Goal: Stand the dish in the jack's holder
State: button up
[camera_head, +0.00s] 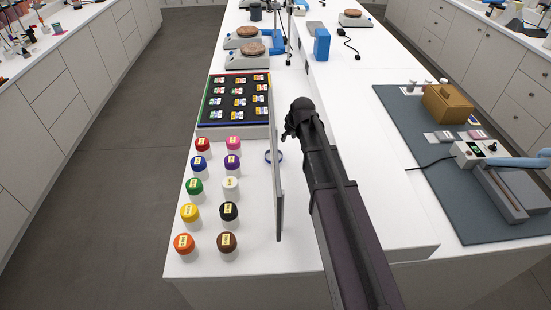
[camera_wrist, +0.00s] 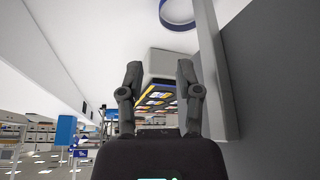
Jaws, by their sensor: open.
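My gripper (camera_head: 289,133) is above the bench near the panel's far end. In the wrist view, my gripper (camera_wrist: 160,72) has its two fingers spread, with nothing between them. I cannot make out a jack or its holder clearly in either view.
Jars with coloured lids (camera_head: 211,195) stand in two columns left of the panel. A dark tray of labelled packets (camera_head: 204,112) lies behind them. Balances (camera_head: 247,60) and a blue box (camera_head: 322,45) stand farther back. A grey mat (camera_head: 425,190) with equipment is at right.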

jog(key=shift+b+x, duration=3.65)
jog(key=shift+x, duration=0.5)
jog(key=shift+b+x, duration=2.35)
jog(key=shift+x, duration=0.25)
grip_shut()
